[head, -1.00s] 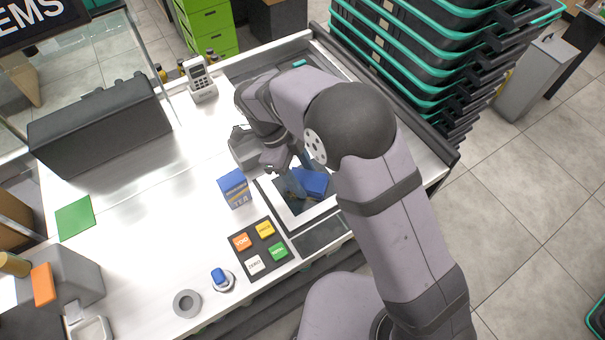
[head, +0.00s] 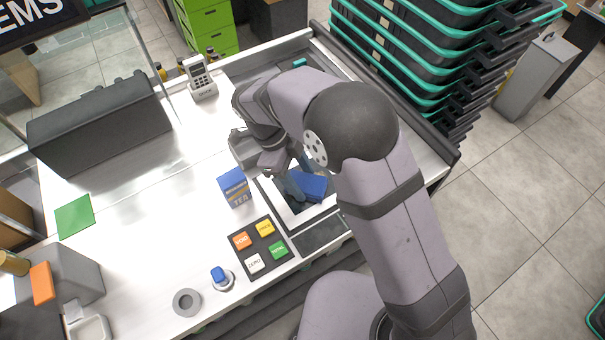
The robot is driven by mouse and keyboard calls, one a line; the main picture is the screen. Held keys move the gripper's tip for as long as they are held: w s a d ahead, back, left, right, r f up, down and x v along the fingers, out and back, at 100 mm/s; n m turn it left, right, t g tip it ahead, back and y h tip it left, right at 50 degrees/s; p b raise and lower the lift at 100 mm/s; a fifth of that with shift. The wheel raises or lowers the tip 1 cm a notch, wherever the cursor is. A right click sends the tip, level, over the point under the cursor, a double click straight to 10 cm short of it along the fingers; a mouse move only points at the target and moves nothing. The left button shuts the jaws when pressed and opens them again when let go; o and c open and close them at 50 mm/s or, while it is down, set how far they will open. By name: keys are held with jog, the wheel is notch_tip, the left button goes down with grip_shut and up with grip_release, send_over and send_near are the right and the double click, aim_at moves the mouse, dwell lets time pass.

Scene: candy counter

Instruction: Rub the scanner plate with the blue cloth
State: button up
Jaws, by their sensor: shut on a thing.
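The blue cloth (head: 311,186) is a folded blue pad in the head view, held low over the scanner plate. My gripper (head: 296,186) is shut on the cloth, and my arm hides part of both. The scanner plate (head: 283,212) is a dark, glassy panel in a pale frame, set into the counter. The cloth appears to touch the plate, but I cannot tell for sure.
A blue tea box (head: 235,188) stands just left of the plate. A card terminal (head: 199,79) stands farther back. Stacked baskets (head: 420,60) rise at right.

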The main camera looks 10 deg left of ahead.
jog(key=shift+s, duration=0.15)
jog(key=shift+w+f, duration=0.1)
jog(key=shift+w, duration=0.95)
jog(key=shift+w, duration=0.45)
jog(key=shift+s, duration=1.2)
